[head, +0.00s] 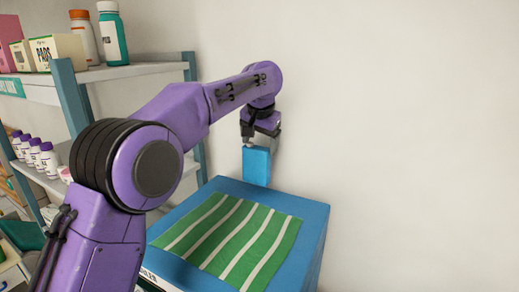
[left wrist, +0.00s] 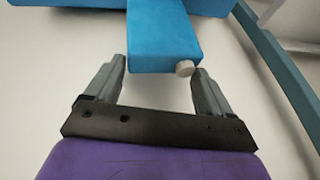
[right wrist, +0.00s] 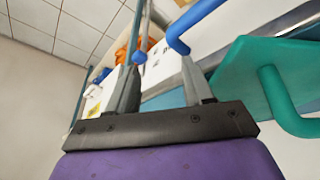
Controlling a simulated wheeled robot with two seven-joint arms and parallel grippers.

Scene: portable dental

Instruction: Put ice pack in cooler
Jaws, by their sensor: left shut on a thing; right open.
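A blue ice pack (head: 257,165) hangs upright from my left gripper (head: 261,142) at the far edge of the blue cooler (head: 312,232). In the left wrist view the ice pack (left wrist: 163,38), with a small pale cap, sits between the fingers of my left gripper (left wrist: 158,75). The ice pack's lower end meets the cooler's back edge in the picture; I cannot tell whether they touch. A green and white striped cloth (head: 232,238) lies across the cooler's top, and no opening shows. My right gripper (right wrist: 160,78) is open and empty, seen only in the right wrist view.
A shelf unit (head: 125,72) with bottles and boxes stands at the left, partly behind my left arm. A plain wall (head: 400,120) rises behind the cooler. In the right wrist view a teal object (right wrist: 240,85) and a blue curved bar (right wrist: 185,30) are close to my right gripper.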

